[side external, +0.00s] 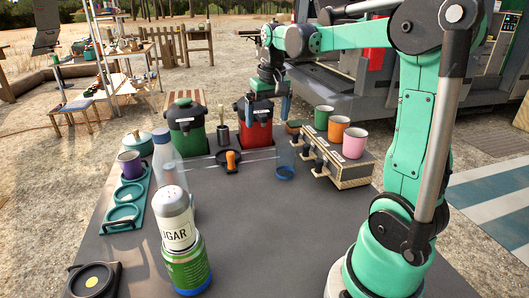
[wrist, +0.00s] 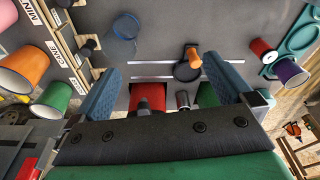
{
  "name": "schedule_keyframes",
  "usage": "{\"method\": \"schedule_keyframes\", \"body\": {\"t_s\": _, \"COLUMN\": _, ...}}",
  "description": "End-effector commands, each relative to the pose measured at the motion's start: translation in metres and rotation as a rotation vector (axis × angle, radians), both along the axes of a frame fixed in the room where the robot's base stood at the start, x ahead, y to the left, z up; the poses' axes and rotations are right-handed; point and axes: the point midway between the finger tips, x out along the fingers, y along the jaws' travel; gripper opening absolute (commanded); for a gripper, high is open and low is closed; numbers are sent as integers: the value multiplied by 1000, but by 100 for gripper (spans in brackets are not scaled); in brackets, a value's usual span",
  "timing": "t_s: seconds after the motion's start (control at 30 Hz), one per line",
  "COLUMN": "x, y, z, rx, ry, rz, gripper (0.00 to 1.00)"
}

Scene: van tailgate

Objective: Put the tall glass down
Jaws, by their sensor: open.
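The tall glass (side external: 286,162) is clear with a blue base. It stands upright on the dark table, left of the wooden drawer box. In the wrist view the glass (wrist: 125,27) is at the upper left, beyond the left fingertip and apart from it. My gripper (side external: 272,100) is above the back of the table, near the red container and higher than the glass. In the wrist view my gripper (wrist: 160,67) has its two blue fingers wide apart with nothing held between them.
Green (side external: 322,117), orange (side external: 339,127) and pink (side external: 355,142) cups stand on the wooden box (side external: 352,172). Green (side external: 186,125) and red (side external: 255,122) lidded containers line the back. A sugar shaker (side external: 177,220) stands front left. The table's middle (side external: 260,230) is clear.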

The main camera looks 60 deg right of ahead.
Motion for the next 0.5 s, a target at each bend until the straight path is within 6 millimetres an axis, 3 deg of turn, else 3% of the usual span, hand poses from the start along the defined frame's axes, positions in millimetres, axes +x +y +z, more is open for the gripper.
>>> {"method": "schedule_keyframes", "body": {"t_s": 0.03, "x": 1, "y": 29, "z": 1, "rx": -25, "ry": -41, "rz": 76, "gripper": 100}}
{"method": "schedule_keyframes", "body": {"t_s": 0.2, "x": -8, "y": 112, "z": -7, "rx": -102, "ry": -217, "rz": 313, "gripper": 100}}
{"method": "schedule_keyframes", "body": {"t_s": 0.33, "x": -22, "y": 157, "z": -20, "rx": -131, "ry": -338, "rz": 458, "gripper": 100}}
{"method": "schedule_keyframes", "body": {"t_s": 0.5, "x": -34, "y": 187, "z": -35, "rx": -144, "ry": -436, "rz": 565, "gripper": 100}}
